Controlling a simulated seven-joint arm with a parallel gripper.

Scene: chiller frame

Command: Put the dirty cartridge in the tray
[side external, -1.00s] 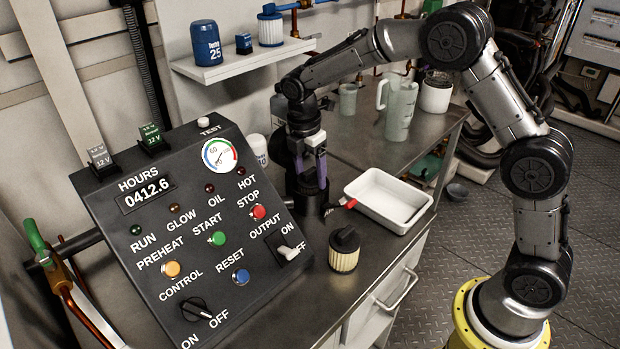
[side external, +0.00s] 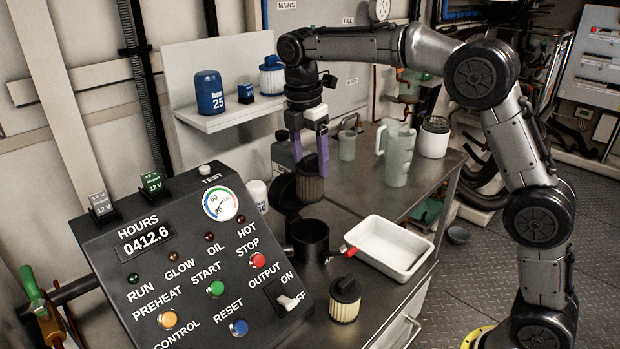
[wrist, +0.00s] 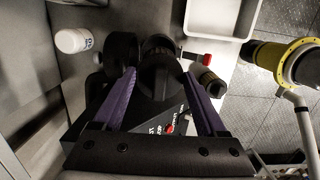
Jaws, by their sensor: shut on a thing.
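My gripper (side external: 312,160) has purple fingers pointing down, shut on the dirty cartridge (side external: 310,188), a dark brown ribbed cylinder. The cartridge hangs upright above the open black housing (side external: 308,242), clear of its rim. In the wrist view, the dark cartridge (wrist: 160,68) lies between the fingers (wrist: 160,85), and the housing below it is mostly hidden. The white tray (side external: 378,261) is right of the housing, and it looks empty. It also shows at the top of the wrist view (wrist: 222,32).
A cream cartridge with a black top (side external: 345,300) stands on the bench in front of the tray. A red-handled valve (side external: 350,251) sits between housing and tray. The control panel (side external: 205,262) is at left. A jug (side external: 397,155) stands behind the tray.

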